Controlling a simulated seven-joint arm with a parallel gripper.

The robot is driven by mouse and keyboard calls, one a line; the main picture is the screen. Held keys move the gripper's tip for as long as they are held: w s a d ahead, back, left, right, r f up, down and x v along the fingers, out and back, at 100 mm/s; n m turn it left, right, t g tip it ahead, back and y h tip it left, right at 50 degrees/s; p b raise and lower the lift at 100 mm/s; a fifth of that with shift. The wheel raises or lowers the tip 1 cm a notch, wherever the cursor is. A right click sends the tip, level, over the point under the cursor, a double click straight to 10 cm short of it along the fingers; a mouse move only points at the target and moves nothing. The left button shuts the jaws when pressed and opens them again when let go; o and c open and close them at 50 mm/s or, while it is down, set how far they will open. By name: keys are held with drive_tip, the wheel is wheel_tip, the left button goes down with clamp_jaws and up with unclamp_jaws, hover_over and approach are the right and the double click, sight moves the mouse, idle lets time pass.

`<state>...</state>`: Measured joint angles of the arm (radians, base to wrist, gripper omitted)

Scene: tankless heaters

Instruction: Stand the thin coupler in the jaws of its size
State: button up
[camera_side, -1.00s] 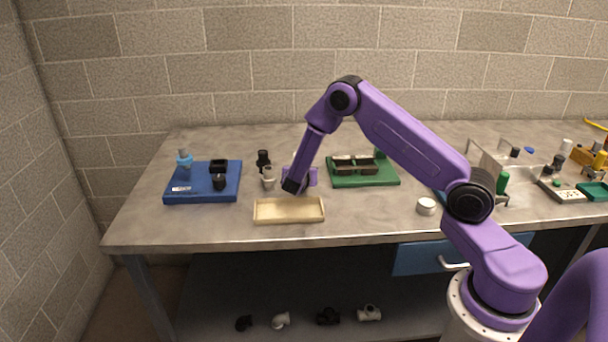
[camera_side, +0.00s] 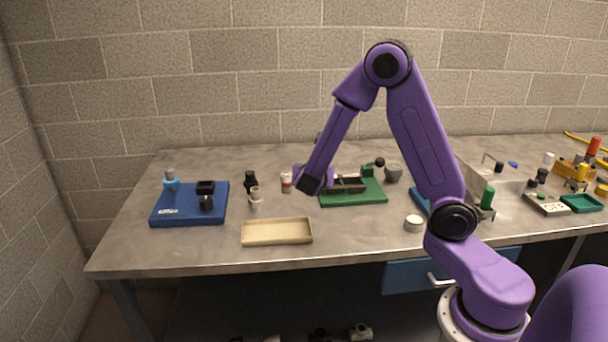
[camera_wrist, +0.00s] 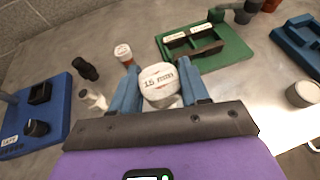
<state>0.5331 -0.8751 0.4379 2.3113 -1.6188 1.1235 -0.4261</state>
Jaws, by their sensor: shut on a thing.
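A white round coupler (camera_wrist: 159,82), with "15 mm" on its top, sits between the two blue fingers of my gripper (camera_wrist: 158,90) in the wrist view. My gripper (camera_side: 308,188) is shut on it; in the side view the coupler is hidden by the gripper. The green base (camera_side: 350,198) carries two dark jaw slots with pale labels, just right of my gripper in the side view. In the wrist view the green base (camera_wrist: 240,52) lies beyond and right of the coupler, apart from it. The label writing is too small to read.
A blue base (camera_side: 170,215) stands left. A black fitting (camera_side: 250,181), a pale fitting (camera_side: 255,200) and a red-and-white container (camera_side: 287,182) stand between it and my gripper. A cream tray (camera_side: 277,236) lies in front. A white cap (camera_side: 414,223) lies right.

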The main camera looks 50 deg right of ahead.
drive_tip(key=shift+s+a+r, duration=0.15)
drive_tip(key=shift+s+r, duration=0.1)
drive_tip(key=shift+s, duration=0.2)
drive_tip(key=shift+s+a+r, duration=0.1)
drive_tip(key=shift+s+r, duration=0.1)
drive_tip(key=shift+s, duration=0.2)
drive_tip(key=s+d+r+m+g+h, duration=0.1)
drive_tip(key=s+d+m+g, duration=0.1)
drive_tip(key=d+m+g, duration=0.3)
drive_tip(key=s+d+r+m+g+h, duration=0.1)
drive_tip(key=s+d+r+m+g, duration=0.1)
drive_tip(key=d+m+g, duration=0.3)
drive_tip(key=shift+n+g, duration=0.3)
drive_tip(key=shift+g, duration=0.1)
drive_tip(key=w+d+f, duration=0.2)
drive_tip(key=w+f, duration=0.1)
drive_tip(key=w, duration=0.1)
drive_tip(key=w+d+f, duration=0.3)
drive_tip(key=w, duration=0.1)
drive_tip(key=w+d+f, duration=0.2)
drive_tip(key=w+f, duration=0.2)
drive_tip(key=shift+d, duration=0.35)
drive_tip(key=shift+w+f, duration=0.1)
drive_tip(key=shift+f, duration=1.6)
drive_tip(key=shift+f, duration=0.15)
drive_tip(key=o, duration=1.2)
drive_tip(key=shift+y, duration=0.3)
drive_tip(key=shift+c, duration=0.2)
